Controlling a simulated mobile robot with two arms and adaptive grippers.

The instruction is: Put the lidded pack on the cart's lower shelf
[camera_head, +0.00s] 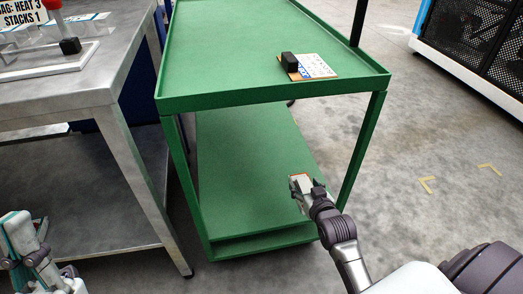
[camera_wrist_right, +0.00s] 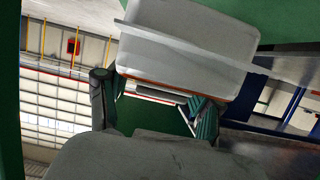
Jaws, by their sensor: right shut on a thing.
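The lidded pack (camera_head: 299,182) shows as a small white block with orange edges in the head view. In the right wrist view the pack (camera_wrist_right: 190,52) is a large pale box with a wide rim and an orange line. My right gripper (camera_head: 308,193) is shut on it; its fingers also show in the wrist view (camera_wrist_right: 154,107). The pack appears over the right front part of the green cart's lower shelf (camera_head: 240,165), below the upper shelf. I cannot tell whether it touches the shelf. My left gripper (camera_head: 45,268) is at the lower left, partly cut off, its jaws unclear.
The cart's front right leg (camera_head: 362,150) stands close to my right gripper. A metal table (camera_head: 60,95) stands at left.

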